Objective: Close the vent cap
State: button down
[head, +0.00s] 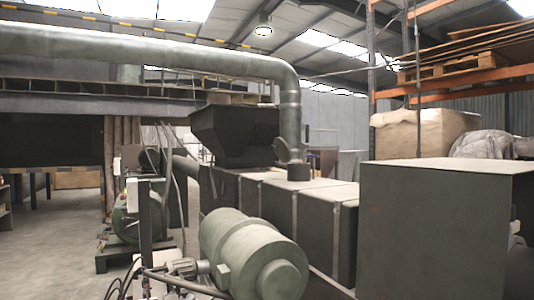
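A large grey pipe (180,55) runs across the top left and bends down onto a long dark metal housing. Near its lower end, a small round grey disc (282,152) sticks out to the left at a tilt. It looks like the vent cap, standing open, but it is too small to be sure. A short round collar (299,172) sits on the housing just below and right of it. My gripper is not in view.
The long housing (275,205) has a dark hopper (235,135) on top. A grey-green motor (253,255) stands in front, and a big dark box (440,230) blocks the right foreground. Orange shelving is at the back right. Open floor (60,230) lies at the left.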

aim_at(282, 149)
jog(key=i+j+u, duration=0.2)
jog(key=i, duration=0.25)
jog(key=i+j+u, duration=0.15)
jog(key=i, duration=0.3)
